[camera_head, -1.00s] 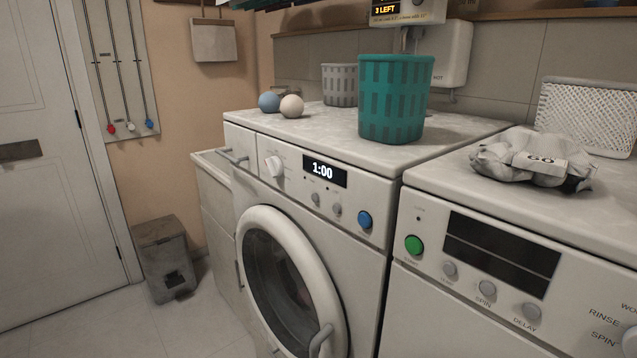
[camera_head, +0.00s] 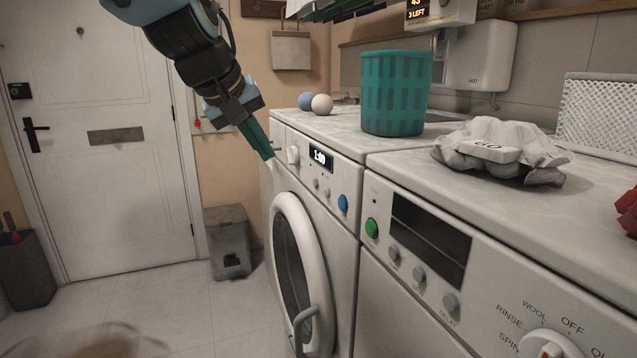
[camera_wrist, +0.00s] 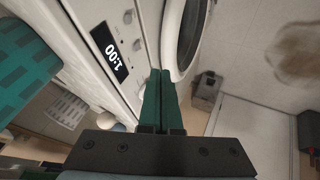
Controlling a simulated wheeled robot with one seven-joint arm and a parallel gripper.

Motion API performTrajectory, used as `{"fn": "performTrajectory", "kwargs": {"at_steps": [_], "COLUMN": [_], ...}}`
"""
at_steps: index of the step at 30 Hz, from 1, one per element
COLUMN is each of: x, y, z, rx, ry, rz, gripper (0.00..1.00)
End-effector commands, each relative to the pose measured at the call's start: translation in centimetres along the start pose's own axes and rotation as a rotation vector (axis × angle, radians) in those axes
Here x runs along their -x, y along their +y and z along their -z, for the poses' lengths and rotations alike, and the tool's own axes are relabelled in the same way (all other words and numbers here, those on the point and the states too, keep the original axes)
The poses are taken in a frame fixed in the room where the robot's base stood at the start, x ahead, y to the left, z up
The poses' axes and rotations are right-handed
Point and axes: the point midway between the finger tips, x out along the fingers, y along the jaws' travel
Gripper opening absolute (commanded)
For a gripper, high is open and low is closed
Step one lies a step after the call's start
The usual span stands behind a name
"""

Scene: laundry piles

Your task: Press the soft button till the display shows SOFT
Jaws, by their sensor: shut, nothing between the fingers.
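The left machine's display (camera_head: 321,157) is lit and reads 1:00; it also shows in the wrist view (camera_wrist: 110,52). Two small grey buttons, one here (camera_head: 316,183) and one beside it (camera_head: 327,193), sit below the display. Their labels are too small to read, so I cannot tell which is the soft button. A white knob (camera_head: 293,155) is left of the display and a blue button (camera_head: 343,203) is to the right. My gripper (camera_head: 272,158) has green fingers, shut and empty, near the left end of this panel. I cannot tell whether they touch anything.
The right machine has a dark display (camera_head: 430,238), a green button (camera_head: 371,228) and a dial (camera_head: 550,345). A teal basket (camera_head: 396,92), two balls and a crumpled bag (camera_head: 497,150) lie on top.

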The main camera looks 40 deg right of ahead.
Motion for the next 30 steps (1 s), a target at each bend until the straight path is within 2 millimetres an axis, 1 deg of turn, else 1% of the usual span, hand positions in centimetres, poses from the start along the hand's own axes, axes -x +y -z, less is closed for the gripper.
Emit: {"fn": "performTrajectory", "kwargs": {"at_steps": [9,14,17,29,30], "x": [0.0,-1.0,-2.4,-10.1,-10.2], "y": [0.1,0.0,0.1,0.1,0.7], "z": [0.0,0.0,-0.1,-0.1,0.0], "rx": [0.000,0.000,0.000,0.000,-0.005], "ry": [0.000,-0.004,-0.006,-0.007,-0.003], "rz": [-0.001,0.000,0.001,0.001,-0.002], "gripper": [0.00,0.00,0.00,0.00,0.00]}}
